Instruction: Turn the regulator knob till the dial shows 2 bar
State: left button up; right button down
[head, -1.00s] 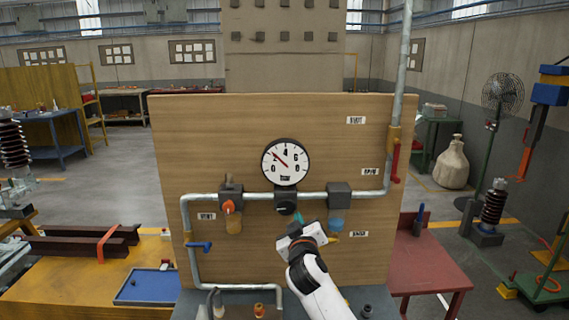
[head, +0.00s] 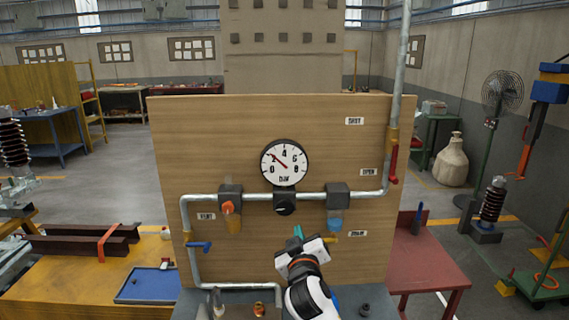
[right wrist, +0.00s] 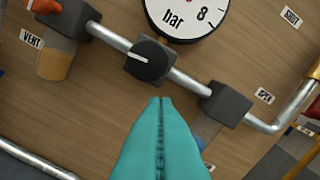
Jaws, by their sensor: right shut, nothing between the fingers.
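The pressure gauge (head: 284,162) is a round white dial on the wooden panel, marked in bar. Its red needle points up and left, at about the 2. In the right wrist view only the lower part of the gauge (right wrist: 190,14) shows, without the needle tip. The black regulator knob (head: 285,204) sits just below the gauge; the right wrist view shows the knob (right wrist: 150,61) with a white line toward its upper left. My right gripper (head: 298,231) has teal fingers, shut and empty, below the knob and apart from it. My left gripper is out of view.
An orange-capped filter (head: 231,210) hangs left of the knob and a blue-bowled unit (head: 336,215) right of it, both on the grey pipe (head: 310,195). A blue lever (head: 200,246), a yellow lever (head: 356,233) and a red lever (head: 394,160) stick out nearby.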

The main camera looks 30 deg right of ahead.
jog(key=w+d+f, duration=0.1)
jog(key=w+d, duration=0.1)
jog(key=w, duration=0.4)
jog(key=shift+b, duration=0.3)
dwell(0.4)
jog(key=shift+a+r+p, duration=0.15)
jog(key=shift+r+p, duration=0.2)
jog(key=shift+r, duration=0.05)
dwell(0.8)
jog(key=shift+r+p, duration=0.2)
jog(key=shift+p, duration=0.3)
jog(key=shift+s+d+f, duration=0.1)
jog(key=shift+d+f, duration=0.1)
jog(key=shift+d, duration=0.05)
jog(key=p+v, duration=0.1)
jog(key=v, duration=0.5)
jog(key=shift+f, duration=0.35)
